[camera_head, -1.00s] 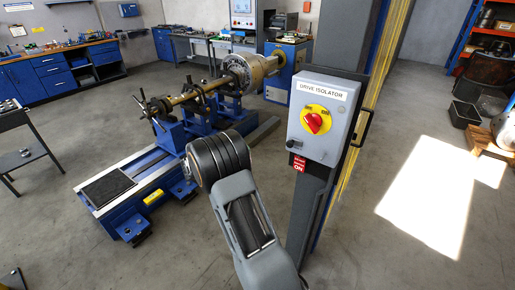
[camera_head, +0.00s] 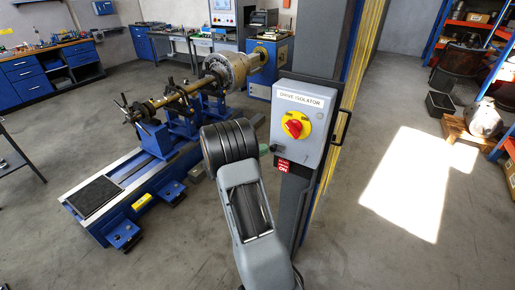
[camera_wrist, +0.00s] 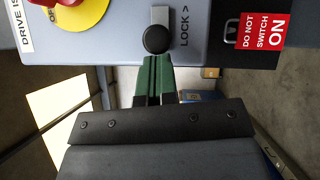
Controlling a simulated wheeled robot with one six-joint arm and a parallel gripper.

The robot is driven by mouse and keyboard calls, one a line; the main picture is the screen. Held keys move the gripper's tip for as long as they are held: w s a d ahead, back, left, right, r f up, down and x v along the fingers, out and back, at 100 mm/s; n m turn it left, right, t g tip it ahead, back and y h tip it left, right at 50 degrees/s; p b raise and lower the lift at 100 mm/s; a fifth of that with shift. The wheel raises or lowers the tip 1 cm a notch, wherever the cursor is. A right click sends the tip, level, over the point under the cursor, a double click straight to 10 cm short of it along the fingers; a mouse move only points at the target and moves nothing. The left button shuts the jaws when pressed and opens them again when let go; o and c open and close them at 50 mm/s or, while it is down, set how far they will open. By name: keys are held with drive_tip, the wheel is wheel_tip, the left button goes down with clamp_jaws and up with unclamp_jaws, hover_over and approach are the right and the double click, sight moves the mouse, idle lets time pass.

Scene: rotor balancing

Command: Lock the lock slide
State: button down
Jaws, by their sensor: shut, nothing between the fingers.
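The lock slide shows in the wrist view as a round black knob (camera_wrist: 155,40) at the lower end of a pale metal strip (camera_wrist: 161,14), beside the printed "LOCK >", whose arrow points up in that picture. My gripper (camera_wrist: 154,62) has its green fingers shut, with nothing between them. Their tips are at the knob's lower edge; whether they touch it I cannot tell. In the head view the knob (camera_head: 273,148) is at the lower left of the grey drive isolator box (camera_head: 313,139), with my green fingertips (camera_head: 264,149) just left of it.
A red rotary switch (camera_head: 293,128) on a yellow disc sits above the slide. A red "DO NOT SWITCH ON" tag (camera_wrist: 262,31) is beside it. The box hangs on a grey column (camera_head: 290,215). A blue balancing machine (camera_head: 150,165) with a rotor stands to the left.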

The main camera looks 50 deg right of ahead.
drive_tip(key=shift+s+d+b, duration=0.2)
drive_tip(key=shift+s+b, duration=0.3)
drive_tip(key=shift+s, duration=0.4)
drive_tip(key=shift+s+d+b, duration=0.2)
drive_tip(key=shift+s+b, duration=0.25)
drive_tip(key=shift+s, duration=0.45)
drive_tip(key=shift+w, duration=0.1)
drive_tip(key=b, duration=0.5)
approach(283, 148)
drive_tip(key=w+a+f, duration=0.1)
drive_tip(key=w+a, duration=0.4)
drive_tip(key=shift+v, duration=0.75)
drive_tip(key=shift+s+a, duration=0.1)
drive_tip(key=shift+s, duration=0.05)
